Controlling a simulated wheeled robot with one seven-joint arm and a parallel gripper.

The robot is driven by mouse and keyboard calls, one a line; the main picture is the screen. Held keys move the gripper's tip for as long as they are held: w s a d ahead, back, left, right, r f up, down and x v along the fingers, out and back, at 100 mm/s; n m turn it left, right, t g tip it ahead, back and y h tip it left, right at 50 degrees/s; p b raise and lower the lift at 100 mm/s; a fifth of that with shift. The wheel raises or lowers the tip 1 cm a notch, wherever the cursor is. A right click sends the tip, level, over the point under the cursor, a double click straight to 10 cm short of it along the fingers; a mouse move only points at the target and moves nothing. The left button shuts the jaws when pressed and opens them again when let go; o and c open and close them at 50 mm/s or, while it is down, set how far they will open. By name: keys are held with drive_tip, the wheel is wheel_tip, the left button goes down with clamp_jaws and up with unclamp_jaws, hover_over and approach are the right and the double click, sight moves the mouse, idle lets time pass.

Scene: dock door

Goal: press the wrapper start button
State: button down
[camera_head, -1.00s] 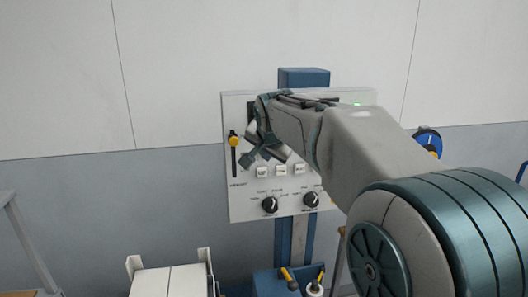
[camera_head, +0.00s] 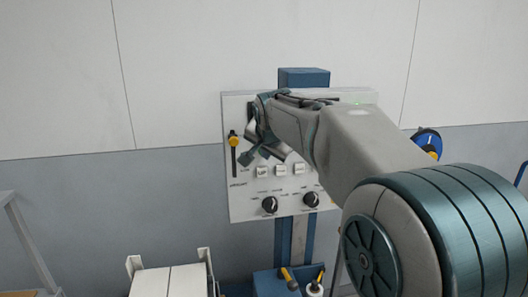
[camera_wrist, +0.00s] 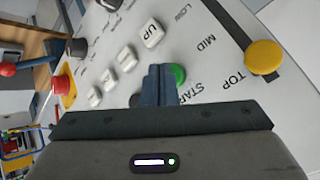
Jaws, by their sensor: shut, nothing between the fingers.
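The green start button (camera_wrist: 178,76) shows in the wrist view on the light control panel (camera_wrist: 210,50), beside the printed word START. My gripper (camera_wrist: 160,72) is shut and empty. Its fingertips overlap the left part of the button in that view; I cannot tell whether they touch it. In the head view my gripper (camera_head: 252,157) is in front of the panel (camera_head: 240,205), near its left side. The start button is hidden there behind my gripper and arm.
A yellow slider knob (camera_wrist: 264,57) is right of the button in the wrist view. White push buttons (camera_wrist: 152,33) and a red button (camera_wrist: 62,88) lie to the left. Below the panel are a blue box (camera_head: 275,284) and white cartons (camera_head: 165,283).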

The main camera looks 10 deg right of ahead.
drive_tip(key=shift+w, duration=0.5)
idle(0.4)
drive_tip(key=shift+s, duration=0.2)
drive_tip(key=shift+s+b, duration=0.45)
drive_tip(key=shift+s, duration=0.3)
